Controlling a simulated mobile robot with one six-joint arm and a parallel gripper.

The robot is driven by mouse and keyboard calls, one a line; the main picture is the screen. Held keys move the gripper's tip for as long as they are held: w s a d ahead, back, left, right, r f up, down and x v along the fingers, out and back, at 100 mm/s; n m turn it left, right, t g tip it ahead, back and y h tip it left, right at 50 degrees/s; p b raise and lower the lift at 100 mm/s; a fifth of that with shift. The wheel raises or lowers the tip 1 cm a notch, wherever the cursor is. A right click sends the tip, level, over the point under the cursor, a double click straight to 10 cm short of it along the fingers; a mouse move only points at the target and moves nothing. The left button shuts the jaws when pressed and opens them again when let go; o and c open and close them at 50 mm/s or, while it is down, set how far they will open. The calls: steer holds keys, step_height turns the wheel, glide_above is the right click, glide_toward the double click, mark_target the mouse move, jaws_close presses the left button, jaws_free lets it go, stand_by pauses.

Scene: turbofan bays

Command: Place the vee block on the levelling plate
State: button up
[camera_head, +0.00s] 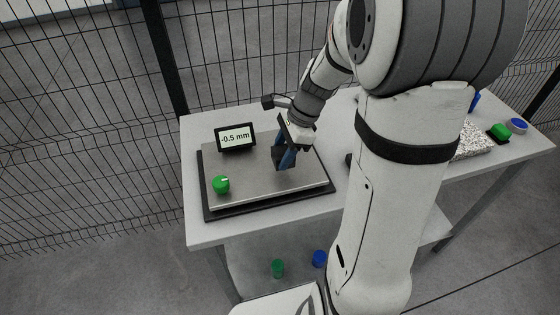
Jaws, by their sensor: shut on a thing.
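The levelling plate (252,188) is a grey flat slab on a dark base at the left end of the table. My gripper (286,157) points down over its right part. It is shut on a small dark blue piece (289,159), which looks like the vee block. My jaws and wrist partly cover it, so its groove does not show. I cannot tell whether it touches the plate or hangs just above it.
A display (235,138) reading -0.5 mm stands at the plate's back. A green knob (221,184) sits at its front left. Green (278,268) and blue (319,258) cylinders are below. A speckled block (474,140) is right. Wire fencing stands behind.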

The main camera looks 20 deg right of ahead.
steer(key=shift+s+f, duration=0.1)
steer(key=shift+f, duration=1.7)
steer(key=shift+f, duration=0.2)
steer(key=o, duration=1.3)
steer(key=shift+o, duration=0.2)
steer(key=v, duration=1.2)
steer(key=s+a+r+n+t+h, duration=0.1)
steer(key=s+a+n+t+h, duration=0.2)
steer(key=s+n, duration=1.1)
steer(key=shift+a+n+h, duration=0.7)
steer(key=shift+a+n, duration=0.2)
steer(key=shift+n, duration=1.1)
